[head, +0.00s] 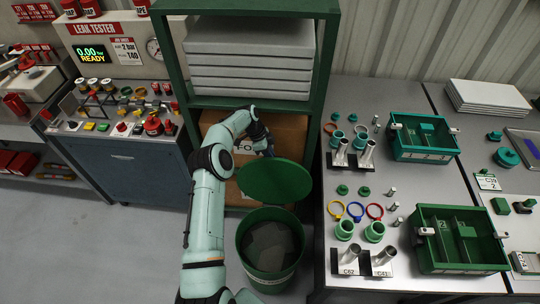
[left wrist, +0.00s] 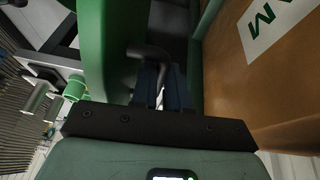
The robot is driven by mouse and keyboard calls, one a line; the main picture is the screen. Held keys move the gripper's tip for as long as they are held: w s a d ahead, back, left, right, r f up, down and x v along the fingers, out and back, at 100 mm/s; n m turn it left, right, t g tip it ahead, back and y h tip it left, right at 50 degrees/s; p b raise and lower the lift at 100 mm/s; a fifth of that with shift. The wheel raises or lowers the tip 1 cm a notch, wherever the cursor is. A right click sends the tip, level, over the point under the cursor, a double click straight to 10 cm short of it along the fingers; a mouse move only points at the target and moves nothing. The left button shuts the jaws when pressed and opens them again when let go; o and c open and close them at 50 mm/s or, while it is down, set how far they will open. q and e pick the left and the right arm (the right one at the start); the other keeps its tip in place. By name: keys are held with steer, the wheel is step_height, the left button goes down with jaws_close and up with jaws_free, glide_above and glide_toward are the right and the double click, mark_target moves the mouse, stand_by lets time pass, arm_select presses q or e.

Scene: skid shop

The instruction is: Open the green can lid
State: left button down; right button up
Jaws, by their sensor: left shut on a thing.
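The green can (head: 272,275) stands on the floor at the lower middle of the head view, its mouth open with grey material inside. Its round green lid (head: 275,180) is raised and tilted up at the can's far side; its green face also shows in the left wrist view (left wrist: 105,40). My left gripper (head: 266,150) is at the lid's far upper edge, partly hidden behind it. In the left wrist view its blue fingers are shut on a dark lid handle (left wrist: 150,52). My right gripper is not in view.
A green shelf rack (head: 325,70) with stacked grey panels and a cardboard box (head: 290,135) stands behind the lid. A grey workbench (head: 385,190) with green trays and fittings is close on the right. The leak tester bench (head: 120,165) stands left; floor before it is clear.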

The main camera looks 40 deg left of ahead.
arm_select(q)
steer(key=shift+s+f, duration=0.45)
steer(key=shift+f, duration=0.2)
steer(key=c, duration=1.1)
jaws_free()
steer(key=shift+w, duration=0.15)
steer(key=shift+a+r, duration=0.1)
steer(key=shift+r, duration=0.1)
steer(key=shift+w+r, duration=0.1)
steer(key=shift+r, duration=0.1)
steer(key=v, duration=1.2)
steer(key=shift+a+r, duration=0.15)
steer(key=shift+r, duration=0.2)
